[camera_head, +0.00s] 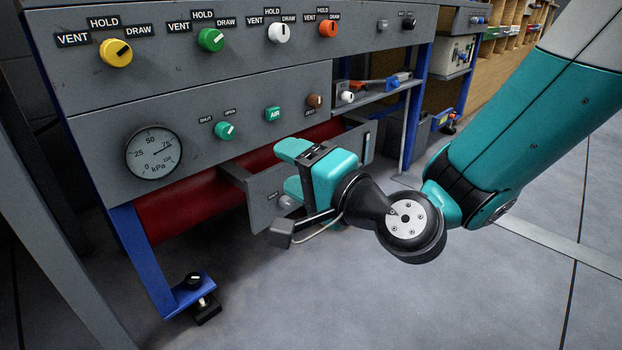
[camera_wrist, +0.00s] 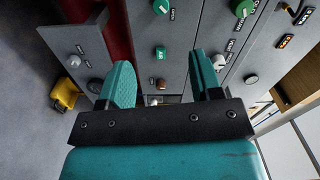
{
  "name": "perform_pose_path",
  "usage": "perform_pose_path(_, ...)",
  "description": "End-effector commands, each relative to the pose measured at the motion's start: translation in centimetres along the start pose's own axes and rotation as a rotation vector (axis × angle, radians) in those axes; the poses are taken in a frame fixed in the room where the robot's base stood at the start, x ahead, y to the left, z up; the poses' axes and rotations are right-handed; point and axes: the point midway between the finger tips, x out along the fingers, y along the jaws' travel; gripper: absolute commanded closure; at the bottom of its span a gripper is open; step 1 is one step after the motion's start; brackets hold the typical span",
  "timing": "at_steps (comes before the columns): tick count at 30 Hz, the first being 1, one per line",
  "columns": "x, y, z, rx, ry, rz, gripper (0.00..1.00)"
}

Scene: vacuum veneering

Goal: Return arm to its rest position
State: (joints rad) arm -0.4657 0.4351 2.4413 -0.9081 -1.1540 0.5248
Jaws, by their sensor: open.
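My gripper (camera_head: 289,168) is teal with a dark bracket and sits in front of the lower part of the grey control panel (camera_head: 100,105) in the head view. In the wrist view its two fingers (camera_wrist: 165,85) stand apart with nothing between them. My teal arm comes in from the right side of the head view and bends at a dark wrist joint. The fingers point toward the panel; I cannot tell how large the gap to it is.
Yellow (camera_head: 116,53), green (camera_head: 211,40), white (camera_head: 279,33) and orange (camera_head: 328,28) knobs line the upper panel. A pressure gauge (camera_head: 152,152) and a red cylinder (camera_head: 190,205) are lower left. A shelf (camera_head: 375,98) juts out behind my gripper. Floor (camera_head: 400,310) in front is clear.

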Motion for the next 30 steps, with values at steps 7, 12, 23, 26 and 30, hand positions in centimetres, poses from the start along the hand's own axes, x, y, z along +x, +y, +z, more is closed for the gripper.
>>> perform_pose_path(7, -0.2, 0.0, -0.5, 0.001, 0.008, 0.001, 0.41)
perform_pose_path(12, -0.6, -2.2, -0.3, -0.048, -0.043, 0.02, 0.41)
perform_pose_path(23, -8.8, -14.4, 0.7, -0.557, -0.565, 0.342, 0.41)
perform_pose_path(26, -12.6, -16.7, 0.0, -0.675, -0.711, 0.464, 0.41)
perform_pose_path(30, -17.9, -19.4, -1.1, -0.78, -0.886, 0.619, 0.41)
